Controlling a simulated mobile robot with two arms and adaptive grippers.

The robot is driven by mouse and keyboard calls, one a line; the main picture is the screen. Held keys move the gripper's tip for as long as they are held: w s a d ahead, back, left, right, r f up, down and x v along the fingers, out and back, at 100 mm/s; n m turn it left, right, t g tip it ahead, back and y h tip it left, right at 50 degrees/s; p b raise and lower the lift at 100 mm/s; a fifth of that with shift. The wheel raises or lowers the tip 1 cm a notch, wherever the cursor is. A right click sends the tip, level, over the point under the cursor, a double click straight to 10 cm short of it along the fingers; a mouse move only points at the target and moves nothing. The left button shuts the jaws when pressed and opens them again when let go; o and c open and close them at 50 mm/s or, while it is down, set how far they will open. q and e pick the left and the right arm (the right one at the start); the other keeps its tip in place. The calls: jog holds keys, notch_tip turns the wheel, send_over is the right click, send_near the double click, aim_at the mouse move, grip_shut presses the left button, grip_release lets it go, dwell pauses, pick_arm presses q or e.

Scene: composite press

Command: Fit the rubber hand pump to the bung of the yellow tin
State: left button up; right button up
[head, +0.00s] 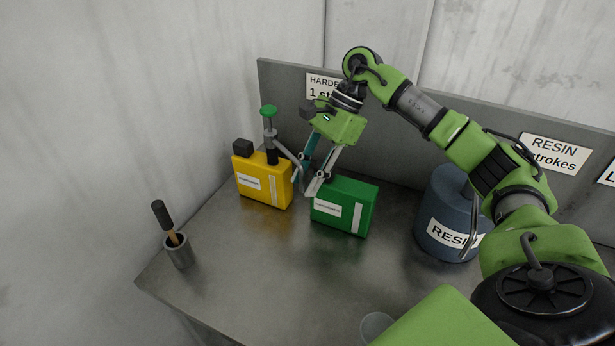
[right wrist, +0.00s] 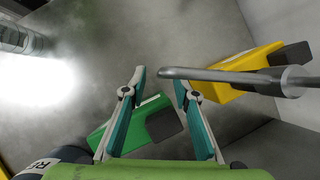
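The yellow tin (head: 263,181) stands at the back left of the bench, with a black block on its top left. A hand pump (head: 270,132) with a green knob and grey body stands upright over the tin's top, on a black lower part. Its grey spout slants down to the right. Whether it is seated in the bung I cannot tell. My right gripper (head: 307,184) points down between the yellow tin and the green tin, open and empty. In the right wrist view, the spout (right wrist: 215,76) ends close to one fingertip; contact is unclear. My left gripper is out of view.
The green tin (head: 343,210) stands just right of the yellow one, close to my fingers. A blue resin drum (head: 441,205) stands further right. A grey cup (head: 179,252) with a brush is at the left edge.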

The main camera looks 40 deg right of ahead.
jog(key=v, duration=1.2)
